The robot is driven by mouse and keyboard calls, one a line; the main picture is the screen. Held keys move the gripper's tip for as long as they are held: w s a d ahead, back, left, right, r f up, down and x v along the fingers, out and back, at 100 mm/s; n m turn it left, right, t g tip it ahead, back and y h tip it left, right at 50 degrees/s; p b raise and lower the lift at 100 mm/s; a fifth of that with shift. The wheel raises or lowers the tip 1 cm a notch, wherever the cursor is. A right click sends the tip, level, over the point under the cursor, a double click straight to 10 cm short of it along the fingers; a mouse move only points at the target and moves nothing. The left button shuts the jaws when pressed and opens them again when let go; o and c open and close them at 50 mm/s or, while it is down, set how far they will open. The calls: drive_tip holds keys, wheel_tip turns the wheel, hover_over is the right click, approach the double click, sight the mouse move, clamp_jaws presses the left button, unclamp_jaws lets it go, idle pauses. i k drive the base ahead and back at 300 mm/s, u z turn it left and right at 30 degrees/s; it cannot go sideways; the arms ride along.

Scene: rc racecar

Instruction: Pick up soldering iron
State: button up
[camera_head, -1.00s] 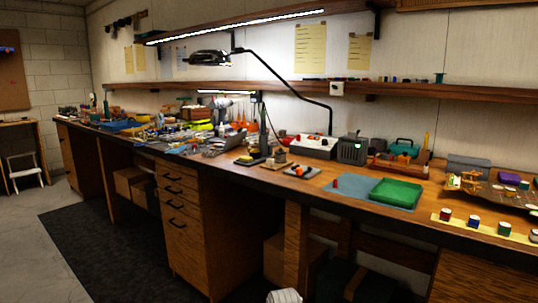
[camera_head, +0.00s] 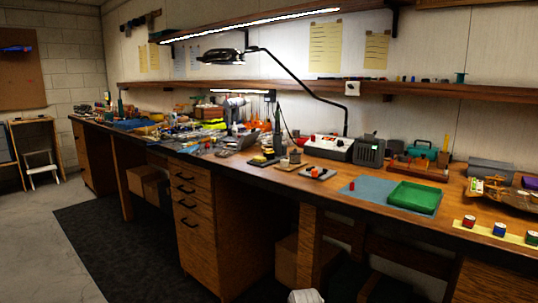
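I cannot clearly make out the soldering iron in this view. A pale bench unit with knobs (camera_head: 329,148) and a dark box-shaped unit (camera_head: 368,151) stand side by side at the back of the long wooden workbench (camera_head: 468,232). A slim dark upright thing (camera_head: 277,132) stands left of them among small items; whether it is an iron or a stand is too small to tell.
A green tray (camera_head: 414,197) lies on a blue-grey mat (camera_head: 362,189) toward the right. Colored spools (camera_head: 499,229) line the front right edge. The bench's left part is cluttered. Open floor with a dark mat (camera_head: 105,240) lies front left.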

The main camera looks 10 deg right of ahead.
sight(277, 112)
drive_tip(key=i, duration=0.95)
